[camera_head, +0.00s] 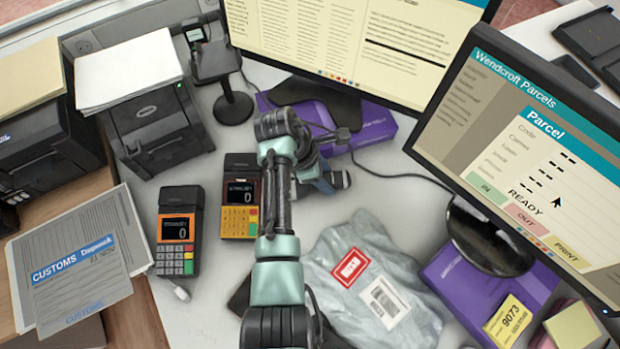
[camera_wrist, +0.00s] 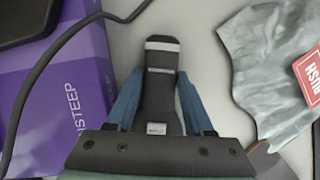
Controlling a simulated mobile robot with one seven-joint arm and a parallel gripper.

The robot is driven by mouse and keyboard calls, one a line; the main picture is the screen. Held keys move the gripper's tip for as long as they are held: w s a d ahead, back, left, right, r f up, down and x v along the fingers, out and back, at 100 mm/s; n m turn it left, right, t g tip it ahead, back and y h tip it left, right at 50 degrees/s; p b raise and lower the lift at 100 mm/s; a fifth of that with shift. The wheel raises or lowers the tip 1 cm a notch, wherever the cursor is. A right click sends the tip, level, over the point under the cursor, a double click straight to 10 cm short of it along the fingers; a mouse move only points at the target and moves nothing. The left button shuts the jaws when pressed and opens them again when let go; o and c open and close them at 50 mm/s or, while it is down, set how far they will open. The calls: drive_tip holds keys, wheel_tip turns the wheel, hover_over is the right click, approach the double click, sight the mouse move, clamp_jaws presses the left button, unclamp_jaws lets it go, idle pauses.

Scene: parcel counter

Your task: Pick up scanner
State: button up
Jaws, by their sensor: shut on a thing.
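The scanner (camera_wrist: 161,85) is a dark, narrow handheld device with a pale band near its far end. In the wrist view it sits between the two blue fingers of my gripper (camera_wrist: 160,100), which are shut on it. In the head view my gripper (camera_head: 325,182) is at the middle of the counter, in front of the purple box under the left monitor. There the scanner is mostly hidden by my arm and gripper. I cannot tell whether the scanner touches the counter.
A grey parcel bag (camera_head: 372,278) lies just right of my arm. Two card terminals (camera_head: 180,230) (camera_head: 240,195) are to the left. A purple box (camera_head: 375,127), a cable and two monitors (camera_head: 345,35) (camera_head: 535,150) stand behind and right. A black stand (camera_head: 233,105) is at back left.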

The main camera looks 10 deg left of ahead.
clamp_jaws()
